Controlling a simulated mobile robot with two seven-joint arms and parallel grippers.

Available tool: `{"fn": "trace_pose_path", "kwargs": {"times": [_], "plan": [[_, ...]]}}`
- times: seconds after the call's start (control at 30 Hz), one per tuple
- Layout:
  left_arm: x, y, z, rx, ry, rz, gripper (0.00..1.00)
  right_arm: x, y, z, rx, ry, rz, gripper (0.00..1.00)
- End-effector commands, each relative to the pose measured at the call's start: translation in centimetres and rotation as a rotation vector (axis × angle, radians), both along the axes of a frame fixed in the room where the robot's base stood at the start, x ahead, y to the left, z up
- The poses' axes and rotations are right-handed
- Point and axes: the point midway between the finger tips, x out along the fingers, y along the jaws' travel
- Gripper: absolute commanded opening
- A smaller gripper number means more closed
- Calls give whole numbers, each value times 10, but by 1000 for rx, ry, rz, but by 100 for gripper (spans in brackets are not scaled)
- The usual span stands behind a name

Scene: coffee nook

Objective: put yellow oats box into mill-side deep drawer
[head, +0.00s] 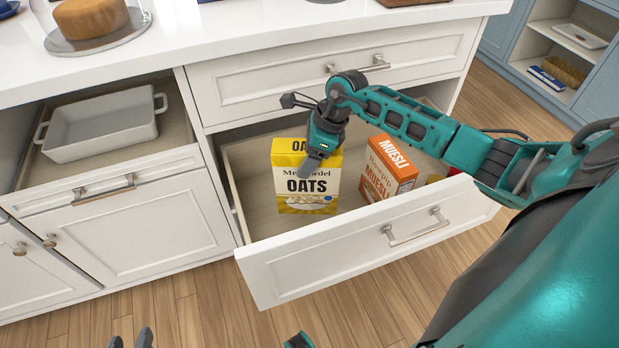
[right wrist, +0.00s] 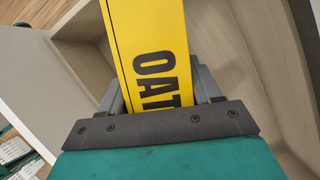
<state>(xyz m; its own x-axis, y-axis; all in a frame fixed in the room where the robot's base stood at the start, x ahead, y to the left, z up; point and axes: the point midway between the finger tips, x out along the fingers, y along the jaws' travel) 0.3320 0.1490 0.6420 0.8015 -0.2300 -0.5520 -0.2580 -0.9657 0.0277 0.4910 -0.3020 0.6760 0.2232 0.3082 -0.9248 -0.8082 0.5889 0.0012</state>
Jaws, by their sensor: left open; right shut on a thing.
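The yellow oats box (head: 306,186) is upright within the open deep drawer (head: 262,228), towards its left side. My right gripper (head: 317,160) is shut on the box's upper right part. In the right wrist view the box (right wrist: 148,50) sits between the fingers, with the drawer's wooden inside around it. I cannot tell whether the box's bottom touches the drawer floor. My left gripper (head: 131,339) shows only its fingertips at the bottom edge of the head view, open and empty, away from the drawer.
An orange muesli box (head: 388,168) stands in the drawer right of the oats. Small items beyond it are partly hidden by my right arm. A shut drawer (head: 245,85) is above. A grey baking dish (head: 103,125) sits in an open compartment at left.

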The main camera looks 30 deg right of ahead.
Motion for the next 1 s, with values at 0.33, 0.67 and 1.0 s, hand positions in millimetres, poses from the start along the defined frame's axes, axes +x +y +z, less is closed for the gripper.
{"fn": "trace_pose_path", "kwargs": {"times": [0.33,0.67,1.0], "plan": [[-3,0,-13,1,7,2,43,1,0,-40,1,-5,0,0],[-2,-1,-25,-4,8,5,43,1,0,-80,1,-4,0,0],[-2,-1,-28,-5,8,6,43,1,0,-84,0,-4,1,0]]}}
